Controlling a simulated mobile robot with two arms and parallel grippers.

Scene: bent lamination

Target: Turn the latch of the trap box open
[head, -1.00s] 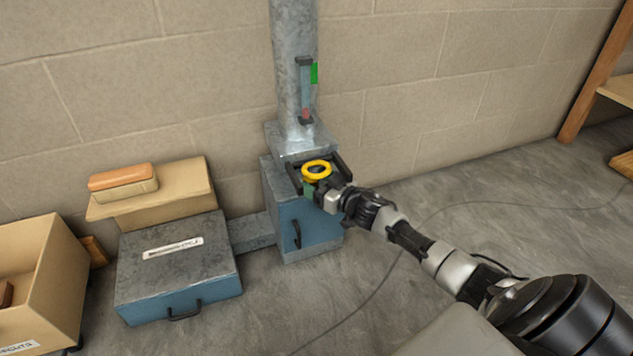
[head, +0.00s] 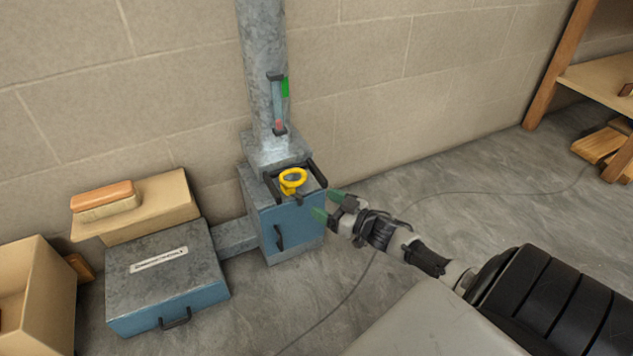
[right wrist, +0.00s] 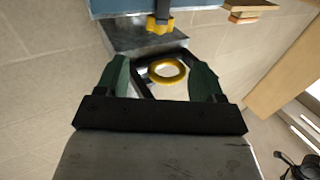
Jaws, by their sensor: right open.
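The trap box (head: 290,223) is a blue and grey metal box with a dark front handle, at the foot of a grey pipe. A yellow ring (head: 293,181) sits on its top within a dark bracket (head: 318,172). I cannot tell which of these parts is the latch. My right gripper (head: 328,204) is open and empty, just right of the box and apart from the ring. In the right wrist view the ring (right wrist: 167,72) shows beyond the gap between the green fingertips (right wrist: 160,76). My left gripper is not in view.
The grey pipe (head: 262,60) with a gauge (head: 277,103) rises above the box. A low blue case (head: 168,277), a cardboard box with a brush (head: 104,195) and an open carton (head: 40,290) stand left. The floor at right is mostly clear, with a thin cable.

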